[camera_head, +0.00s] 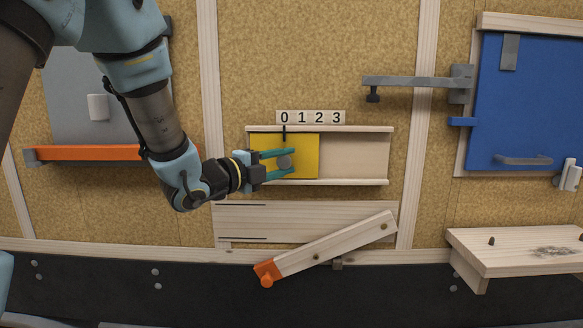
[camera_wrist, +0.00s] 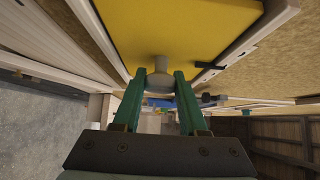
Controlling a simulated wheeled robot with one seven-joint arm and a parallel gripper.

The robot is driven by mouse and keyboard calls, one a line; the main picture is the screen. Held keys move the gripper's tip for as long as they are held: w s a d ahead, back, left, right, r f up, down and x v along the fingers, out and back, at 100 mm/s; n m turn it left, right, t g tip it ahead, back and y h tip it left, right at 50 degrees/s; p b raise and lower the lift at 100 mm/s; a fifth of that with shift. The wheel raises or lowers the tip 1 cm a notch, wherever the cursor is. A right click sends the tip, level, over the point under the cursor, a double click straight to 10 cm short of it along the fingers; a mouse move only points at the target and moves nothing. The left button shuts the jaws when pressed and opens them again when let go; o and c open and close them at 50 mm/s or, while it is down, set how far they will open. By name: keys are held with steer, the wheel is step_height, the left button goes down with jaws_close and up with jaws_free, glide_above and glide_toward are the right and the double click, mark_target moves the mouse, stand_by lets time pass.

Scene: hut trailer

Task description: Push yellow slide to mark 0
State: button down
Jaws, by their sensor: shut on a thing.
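The yellow slide (camera_head: 305,143) is a square panel at the left end of a wooden track (camera_head: 360,182) on the wall. A number strip (camera_head: 311,117) above the track reads 0 1 2 3. A dark pointer (camera_head: 284,133) at the slide's top edge stands under the 0. My gripper (camera_head: 291,161) is in front of the slide, with its teal fingers on either side of the round grey knob (camera_head: 284,162). In the wrist view, the fingers (camera_wrist: 158,90) close around the pale knob (camera_wrist: 160,72), and the yellow slide (camera_wrist: 170,25) is beyond it.
A blue door (camera_head: 525,100) with a grey latch bar (camera_head: 415,82) is at the right. A tilted wooden bar (camera_head: 330,245) with an orange end is below the track. A wooden shelf (camera_head: 520,250) juts out at lower right. An orange-edged panel (camera_head: 90,153) is at the left.

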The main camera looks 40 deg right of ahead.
steer(key=shift+w+a, duration=0.1)
steer(key=shift+w, duration=0.05)
steer(key=c, duration=0.7)
jaws_free()
steer(key=shift+a, duration=0.15)
steer(key=shift+c, duration=0.2)
steer(key=shift+o, duration=1.4)
steer(key=s+a+b, duration=0.1)
steer(key=a+b, duration=0.3)
steer(key=a, duration=0.6)
steer(key=shift+a, duration=0.3)
